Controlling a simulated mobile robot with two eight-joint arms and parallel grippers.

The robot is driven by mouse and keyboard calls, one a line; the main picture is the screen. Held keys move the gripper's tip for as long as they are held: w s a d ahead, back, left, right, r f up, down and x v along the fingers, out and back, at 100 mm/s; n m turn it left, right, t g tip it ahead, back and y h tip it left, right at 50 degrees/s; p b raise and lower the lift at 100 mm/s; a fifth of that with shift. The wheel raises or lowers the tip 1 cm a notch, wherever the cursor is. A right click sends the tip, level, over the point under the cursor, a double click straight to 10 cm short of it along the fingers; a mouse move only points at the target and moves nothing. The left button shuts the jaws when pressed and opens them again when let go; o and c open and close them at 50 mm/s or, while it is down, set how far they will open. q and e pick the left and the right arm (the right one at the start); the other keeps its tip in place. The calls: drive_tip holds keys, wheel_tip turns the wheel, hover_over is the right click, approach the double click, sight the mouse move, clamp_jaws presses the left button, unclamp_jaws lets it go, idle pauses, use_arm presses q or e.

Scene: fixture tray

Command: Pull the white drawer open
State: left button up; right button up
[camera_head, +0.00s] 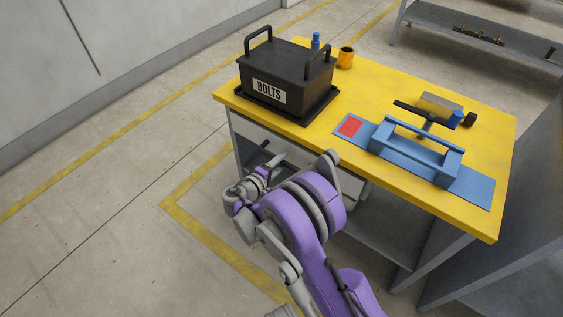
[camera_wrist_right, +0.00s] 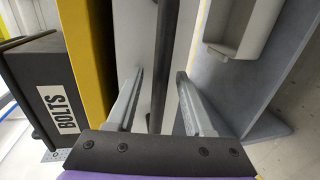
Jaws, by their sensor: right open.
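The white drawer (camera_head: 257,131) sits under the front edge of the yellow workbench, its front partly hidden by my right arm. Its pale front also fills the middle of the right wrist view (camera_wrist_right: 147,30). A dark handle bar (camera_wrist_right: 166,45) runs along the front there. My right gripper (camera_head: 275,163) is at the drawer front, and its fingers in the right wrist view (camera_wrist_right: 160,78) are open on either side of the bar. I see gaps beside the bar; contact cannot be told. My left gripper is not in view.
A grey lower shelf (camera_head: 375,235) lies under the bench. The floor to the left is clear.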

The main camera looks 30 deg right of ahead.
drive_tip(key=shift+d, duration=0.1)
clamp_jaws()
idle(1.4)
